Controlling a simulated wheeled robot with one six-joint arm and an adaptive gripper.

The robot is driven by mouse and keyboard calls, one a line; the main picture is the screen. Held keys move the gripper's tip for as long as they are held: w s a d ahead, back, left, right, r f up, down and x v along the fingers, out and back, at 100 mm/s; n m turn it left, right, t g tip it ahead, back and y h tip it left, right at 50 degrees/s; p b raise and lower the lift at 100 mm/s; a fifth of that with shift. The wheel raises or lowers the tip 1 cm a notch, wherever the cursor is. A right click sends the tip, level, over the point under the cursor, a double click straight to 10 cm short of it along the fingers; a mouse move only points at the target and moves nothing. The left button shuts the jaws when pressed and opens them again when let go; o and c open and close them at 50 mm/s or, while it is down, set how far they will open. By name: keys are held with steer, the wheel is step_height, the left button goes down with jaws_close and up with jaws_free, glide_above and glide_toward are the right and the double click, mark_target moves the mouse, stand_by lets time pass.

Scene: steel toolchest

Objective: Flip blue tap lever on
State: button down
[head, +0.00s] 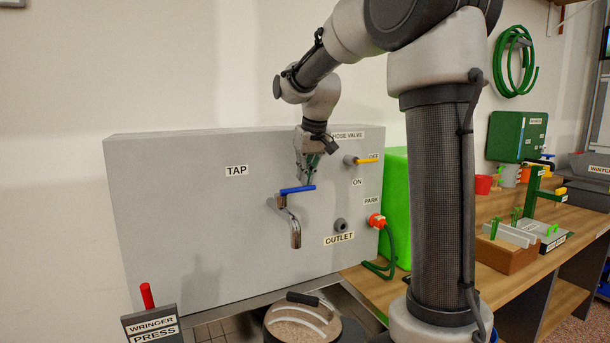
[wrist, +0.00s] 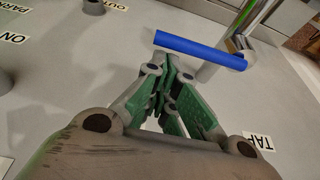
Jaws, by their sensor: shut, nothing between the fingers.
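The blue tap lever (head: 297,190) sits on top of the chrome tap (head: 293,226) on the grey panel, in the head view. It lies roughly level, pointing to the right. In the wrist view the blue lever (wrist: 200,49) crosses just beyond my fingertips, with the chrome spout (wrist: 246,22) behind it. My gripper (head: 306,181) is shut and empty, just above the lever's right part. In the wrist view my gripper (wrist: 172,62) shows its green fingers together, close to the lever. I cannot tell whether they touch it.
The yellow hose valve lever (head: 367,160), outlet (head: 340,225) and red parked hose end (head: 377,220) are to the right on the panel. A wringer press (head: 150,325) and a lidded round container (head: 303,322) stand below. The panel left of the tap is clear.

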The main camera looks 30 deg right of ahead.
steer(key=shift+s+d+m, duration=0.1)
steer(key=shift+s+m, duration=0.35)
steer(key=shift+m, duration=0.15)
steer(key=shift+s+d+m+h, duration=0.1)
steer(key=shift+s+m+h, duration=0.5)
steer(key=shift+s+m, duration=0.35)
steer(key=s+a+m+g+h, duration=0.2)
steer(key=s+a+m, duration=0.3)
steer(key=m, duration=0.7)
steer(key=shift+s+g+h, duration=0.3)
steer(key=shift+s+g, duration=0.2)
steer(key=shift+s, duration=0.9)
steer(key=shift+r, duration=0.1)
